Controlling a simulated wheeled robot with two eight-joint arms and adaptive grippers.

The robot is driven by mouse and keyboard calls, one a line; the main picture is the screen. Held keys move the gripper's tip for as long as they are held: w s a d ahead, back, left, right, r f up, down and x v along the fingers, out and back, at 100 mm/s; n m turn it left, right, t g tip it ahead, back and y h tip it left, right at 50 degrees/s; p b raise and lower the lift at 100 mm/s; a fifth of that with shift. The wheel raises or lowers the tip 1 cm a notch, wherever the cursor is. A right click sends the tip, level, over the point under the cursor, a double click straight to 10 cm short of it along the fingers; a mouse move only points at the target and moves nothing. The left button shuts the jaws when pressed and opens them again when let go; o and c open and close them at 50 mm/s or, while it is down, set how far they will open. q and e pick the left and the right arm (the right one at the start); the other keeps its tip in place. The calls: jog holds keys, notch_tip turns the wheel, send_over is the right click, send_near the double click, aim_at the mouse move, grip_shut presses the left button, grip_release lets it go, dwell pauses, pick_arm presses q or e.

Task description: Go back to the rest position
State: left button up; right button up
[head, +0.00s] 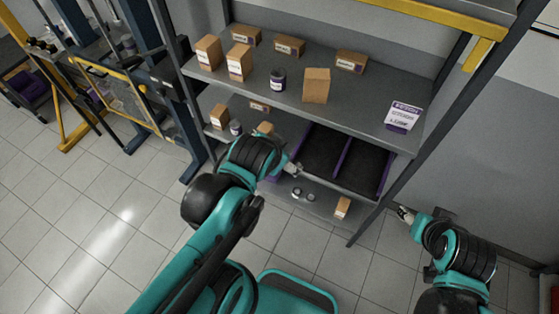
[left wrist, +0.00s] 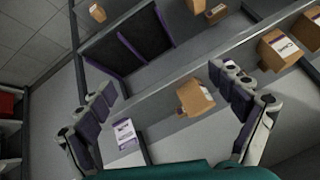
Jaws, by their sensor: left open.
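My left gripper (head: 292,168) is in front of the shelving rack, by the front edge of the shelf and left of the black trays. In the left wrist view its fingers (left wrist: 162,80) are spread wide with nothing held between them. A cardboard box (left wrist: 195,97) shows beyond the gap, on the shelf. My right gripper (head: 405,214) is low at the right, beside the rack's right front post. It is small in the picture and its jaws are not clear.
The grey rack's upper shelf (head: 345,117) holds several cardboard boxes, a dark jar (head: 278,80) and a white-purple card (head: 403,117). Below are black trays (head: 365,168) with purple edges, and a small box (head: 343,207). The tiled floor (head: 100,220) at left is clear.

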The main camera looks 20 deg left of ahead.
pick_arm(q)
jog(key=s+n, duration=0.1)
jog(key=s+d+n, duration=0.1)
jog(key=s+n+h, duration=0.1)
jog(key=shift+d+f+n+g, duration=0.15)
jog(key=shift+f+n+g, duration=0.15)
jog(key=shift+f+n, duration=0.1)
jog(key=shift+w, duration=0.1)
notch_tip(320, 180, down, 16)
jog(key=b, duration=1.6)
